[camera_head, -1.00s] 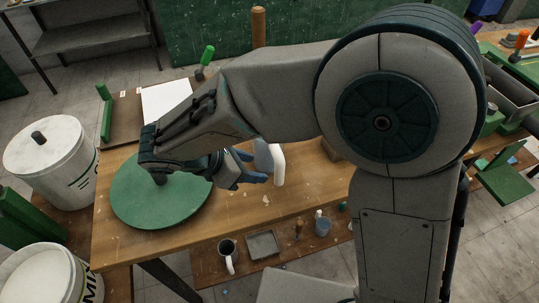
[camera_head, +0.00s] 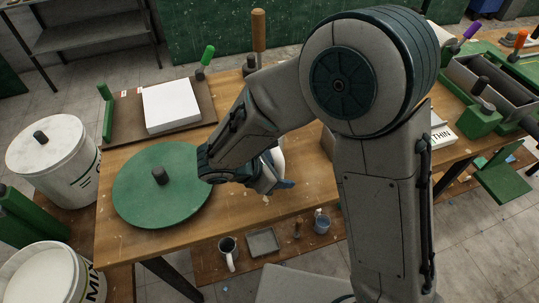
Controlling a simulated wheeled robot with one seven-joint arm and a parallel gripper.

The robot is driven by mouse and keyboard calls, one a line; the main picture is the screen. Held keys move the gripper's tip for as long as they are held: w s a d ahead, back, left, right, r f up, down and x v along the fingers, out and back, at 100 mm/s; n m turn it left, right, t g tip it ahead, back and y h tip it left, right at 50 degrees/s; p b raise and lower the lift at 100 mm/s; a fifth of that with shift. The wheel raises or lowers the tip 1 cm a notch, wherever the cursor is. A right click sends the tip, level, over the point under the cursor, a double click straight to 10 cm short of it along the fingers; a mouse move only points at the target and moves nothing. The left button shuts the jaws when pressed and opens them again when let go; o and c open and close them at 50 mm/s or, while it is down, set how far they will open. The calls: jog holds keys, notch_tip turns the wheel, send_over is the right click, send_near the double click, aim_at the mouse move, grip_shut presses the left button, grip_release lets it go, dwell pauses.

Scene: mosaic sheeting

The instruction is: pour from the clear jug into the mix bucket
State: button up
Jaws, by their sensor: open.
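The mix bucket (camera_head: 42,276), white and marked "MIX", stands at the lower left and is cut by the picture's edge. Its top looks pale; I cannot tell whether it is open. My gripper (camera_head: 283,185) is over the wooden table, right of the green disc, with its fingers pointing right. It is open. A pale bluish and white vessel (camera_head: 279,157) stands just behind the fingers, largely hidden by them; it may be the clear jug. I cannot tell whether the fingers touch it. A small bluish vessel (camera_head: 322,222) stands on the lower shelf.
The green disc with a dark knob (camera_head: 162,192) covers the left of the table (camera_head: 245,215). A white slab (camera_head: 171,106) lies on a brown board behind. Another white bucket (camera_head: 50,153) stands left. A dark mug (camera_head: 229,250) and grey tray (camera_head: 262,242) are on the lower shelf.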

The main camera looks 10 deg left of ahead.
grip_shut()
jog(key=shift+r, duration=0.1)
